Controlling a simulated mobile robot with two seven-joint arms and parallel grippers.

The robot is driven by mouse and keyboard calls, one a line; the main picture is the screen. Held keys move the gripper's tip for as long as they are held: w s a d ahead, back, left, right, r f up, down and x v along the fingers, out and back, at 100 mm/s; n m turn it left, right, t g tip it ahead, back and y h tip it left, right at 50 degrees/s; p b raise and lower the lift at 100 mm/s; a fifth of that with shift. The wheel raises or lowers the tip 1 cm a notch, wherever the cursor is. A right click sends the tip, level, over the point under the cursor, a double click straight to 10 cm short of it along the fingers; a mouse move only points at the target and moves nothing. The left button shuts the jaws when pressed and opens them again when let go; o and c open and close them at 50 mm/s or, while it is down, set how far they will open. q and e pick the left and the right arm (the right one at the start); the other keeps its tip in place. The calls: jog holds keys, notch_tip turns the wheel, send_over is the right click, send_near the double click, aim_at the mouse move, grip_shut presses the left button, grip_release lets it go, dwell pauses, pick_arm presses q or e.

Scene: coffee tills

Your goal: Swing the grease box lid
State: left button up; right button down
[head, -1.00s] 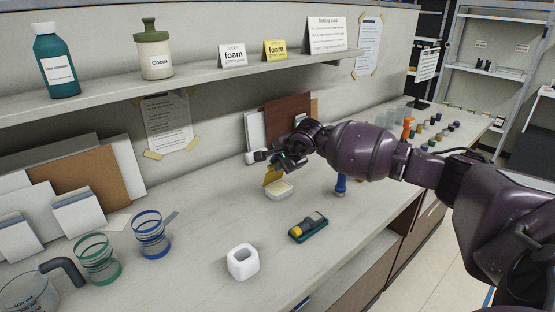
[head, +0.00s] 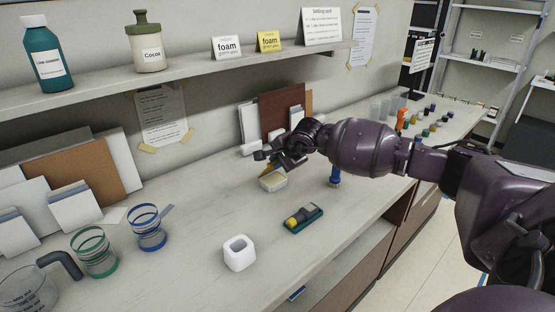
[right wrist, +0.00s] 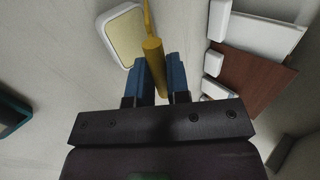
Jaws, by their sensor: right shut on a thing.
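The grease box (head: 273,184) is a small pale box with a cream inside, standing on the counter near the back. It also shows in the right wrist view (right wrist: 126,36), with its top uncovered. Its yellow lid (head: 266,171) stands up at the box's edge, partly hidden by my gripper. In the right wrist view the lid (right wrist: 149,18) is seen nearly edge-on, with a thick yellow round handle. My right gripper (right wrist: 160,72) is shut on this handle, its blue fingers on either side. In the head view my right gripper (head: 270,162) is just above the box. My left gripper is out of view.
A blue-handled tool (head: 335,176) stands right of the box. A teal tray with a yellow item (head: 303,218) and a white square cup (head: 239,253) are in front. Boards (head: 281,112) lean behind. The front counter between the striped glasses (head: 147,228) and cup is clear.

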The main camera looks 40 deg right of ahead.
jog(key=shift+s+f, duration=0.55)
jog(key=shift+s, duration=0.1)
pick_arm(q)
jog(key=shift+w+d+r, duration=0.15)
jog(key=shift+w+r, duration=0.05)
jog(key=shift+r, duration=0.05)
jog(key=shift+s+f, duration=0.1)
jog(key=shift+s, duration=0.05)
pick_arm(e)
jog(key=shift+f, duration=0.1)
jog(key=shift+s+d+f, duration=0.1)
jog(key=shift+s+f, duration=0.55)
jog(key=shift+f, duration=0.1)
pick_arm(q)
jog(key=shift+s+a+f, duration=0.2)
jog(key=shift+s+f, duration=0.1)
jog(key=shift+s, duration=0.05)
pick_arm(e)
jog(key=c, duration=1.1)
grip_release()
jog(key=shift+c, duration=0.2)
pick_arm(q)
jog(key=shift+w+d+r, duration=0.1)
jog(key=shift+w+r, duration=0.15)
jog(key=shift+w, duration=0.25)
pick_arm(e)
jog(key=shift+o, duration=0.6)
jog(key=shift+r, duration=0.1)
